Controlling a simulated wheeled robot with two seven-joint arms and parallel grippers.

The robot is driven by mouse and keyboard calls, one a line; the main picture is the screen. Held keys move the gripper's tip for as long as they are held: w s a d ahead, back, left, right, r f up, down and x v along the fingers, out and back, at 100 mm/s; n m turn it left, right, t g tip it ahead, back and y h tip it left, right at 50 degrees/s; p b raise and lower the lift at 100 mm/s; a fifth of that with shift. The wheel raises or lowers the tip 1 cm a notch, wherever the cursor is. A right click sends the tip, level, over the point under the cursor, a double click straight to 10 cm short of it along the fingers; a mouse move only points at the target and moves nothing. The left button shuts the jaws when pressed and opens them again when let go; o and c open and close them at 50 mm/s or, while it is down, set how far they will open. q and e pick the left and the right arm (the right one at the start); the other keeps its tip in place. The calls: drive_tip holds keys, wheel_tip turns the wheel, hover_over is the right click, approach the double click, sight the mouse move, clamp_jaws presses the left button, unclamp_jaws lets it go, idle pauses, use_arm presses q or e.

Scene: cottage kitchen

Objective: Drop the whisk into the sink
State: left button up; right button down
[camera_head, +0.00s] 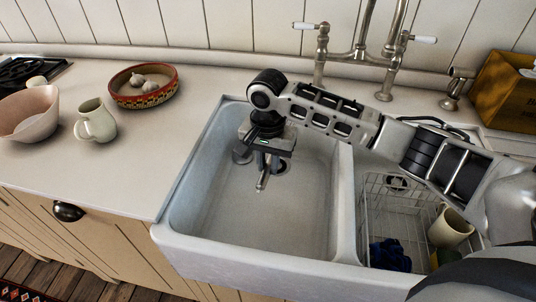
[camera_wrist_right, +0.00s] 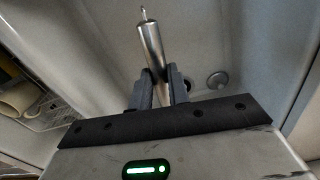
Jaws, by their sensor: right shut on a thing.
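My right gripper (camera_head: 264,166) hangs over the left basin of the white sink (camera_head: 190,215), pointing down. It is shut on the whisk, whose shiny metal handle (camera_head: 262,184) sticks out below the fingers. In the right wrist view the whisk's handle (camera_wrist_right: 150,42) stands out between the two dark fingertips (camera_wrist_right: 159,85). The wire end of the whisk is not clearly visible. I cannot tell the exact gap between the whisk and the basin floor. My left gripper is not in view.
The right basin holds a wire rack (camera_head: 375,205) with a dark blue cloth (camera_head: 390,255) and a cream cup (camera_head: 451,228). The tap (camera_head: 362,50) stands behind the sink. A jug (camera_head: 96,122), a pink bowl (camera_head: 30,115) and a patterned bowl (camera_head: 144,100) sit on the left counter.

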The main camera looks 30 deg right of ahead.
drive_tip(key=shift+f, duration=0.1)
drive_tip(key=c, duration=1.3)
unclamp_jaws()
drive_tip(key=shift+o, duration=0.2)
wheel_tip(320, 180, up, 16)
drive_tip(key=shift+f, duration=0.1)
